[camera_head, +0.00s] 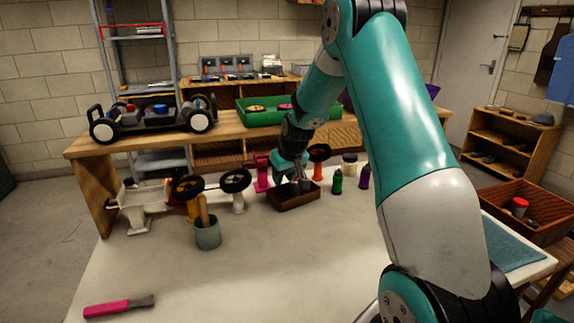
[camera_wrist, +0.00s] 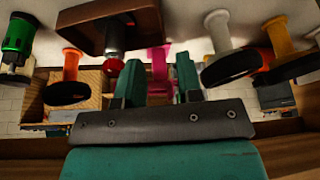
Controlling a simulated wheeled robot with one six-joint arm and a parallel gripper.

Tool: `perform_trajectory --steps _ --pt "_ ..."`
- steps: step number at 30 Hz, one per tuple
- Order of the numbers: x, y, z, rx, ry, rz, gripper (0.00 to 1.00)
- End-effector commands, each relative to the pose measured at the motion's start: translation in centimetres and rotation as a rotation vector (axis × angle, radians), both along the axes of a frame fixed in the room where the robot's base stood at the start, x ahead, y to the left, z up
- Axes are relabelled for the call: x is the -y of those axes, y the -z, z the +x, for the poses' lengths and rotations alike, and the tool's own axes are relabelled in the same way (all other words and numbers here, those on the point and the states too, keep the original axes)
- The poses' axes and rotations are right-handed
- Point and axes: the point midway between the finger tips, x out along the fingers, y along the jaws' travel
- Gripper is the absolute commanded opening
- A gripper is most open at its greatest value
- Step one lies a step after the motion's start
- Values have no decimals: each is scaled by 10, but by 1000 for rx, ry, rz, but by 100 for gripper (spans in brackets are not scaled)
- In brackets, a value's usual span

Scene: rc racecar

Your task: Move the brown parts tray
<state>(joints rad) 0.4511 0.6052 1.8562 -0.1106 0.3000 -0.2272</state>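The brown parts tray (camera_head: 298,201) sits on the pale worktable, near the middle of its back part. My gripper (camera_head: 294,168) is close to the tray's back side, above the table. In the wrist view my gripper (camera_wrist: 158,75) has its two teal fingers apart, with the tray outside them. Their exact gap to the tray is unclear.
A pink stand (camera_head: 262,172) is just left of my gripper. Black-wheeled stands (camera_head: 237,184) and a grey cup (camera_head: 207,234) are further left. Green (camera_head: 337,182) and purple (camera_head: 365,177) bottles stand right of the tray. A pink-handled tool (camera_head: 115,306) lies front left. The table's front middle is clear.

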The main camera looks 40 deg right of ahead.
Motion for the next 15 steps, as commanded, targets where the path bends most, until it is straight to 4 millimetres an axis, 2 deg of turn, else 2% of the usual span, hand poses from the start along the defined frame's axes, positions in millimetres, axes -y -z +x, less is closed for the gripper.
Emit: perform_trajectory --steps 1,6,15 --pt "0 -12 -3 5 0 -2 34" --pt "-2 -36 -14 3 0 -1 34" --pt "-3 -47 -19 -1 0 1 34"
